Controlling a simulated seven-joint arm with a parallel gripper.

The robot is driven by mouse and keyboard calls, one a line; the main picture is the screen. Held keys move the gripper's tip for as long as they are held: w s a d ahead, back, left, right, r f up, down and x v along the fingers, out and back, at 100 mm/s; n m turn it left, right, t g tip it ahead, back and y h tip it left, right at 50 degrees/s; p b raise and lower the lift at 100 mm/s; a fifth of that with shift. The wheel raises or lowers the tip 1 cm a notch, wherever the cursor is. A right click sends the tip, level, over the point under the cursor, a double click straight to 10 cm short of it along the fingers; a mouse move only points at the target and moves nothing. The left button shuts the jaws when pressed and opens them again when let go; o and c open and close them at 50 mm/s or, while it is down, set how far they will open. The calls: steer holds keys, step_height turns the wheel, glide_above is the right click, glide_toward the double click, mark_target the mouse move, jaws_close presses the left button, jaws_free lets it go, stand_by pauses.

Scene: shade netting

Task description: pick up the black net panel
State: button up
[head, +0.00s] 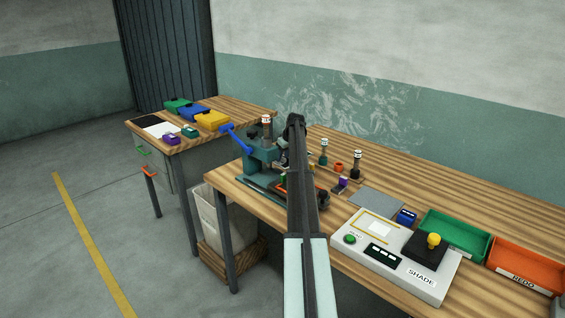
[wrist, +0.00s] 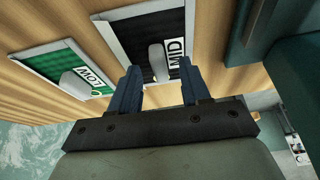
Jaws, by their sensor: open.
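The black net panel (wrist: 135,42) shows in the wrist view, with a pale frame and a white "MID" label (wrist: 173,48). A pale grip piece (wrist: 158,62) stands on it. My gripper (wrist: 157,82) is open, its two blue fingers apart below the panel in the picture. The grip piece appears between the line of the fingertips. I cannot tell whether the fingers reach around it; nothing is held. A green panel (wrist: 52,62) labelled "LOW" lies to its left. In the head view, my arm hides most of the gripper, and I cannot make out the black panel.
A teal press (head: 262,158) with a blue lever stands left of my arm. To the right are a white control box (head: 395,262), a green tray (head: 455,238) and an orange tray (head: 525,268). Several upright tools stand behind. A side table (head: 190,140) holds coloured boxes.

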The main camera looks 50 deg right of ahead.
steer(key=shift+w+f, duration=0.15)
steer(key=shift+f, duration=0.2)
steer(key=shift+c, duration=0.4)
jaws_close()
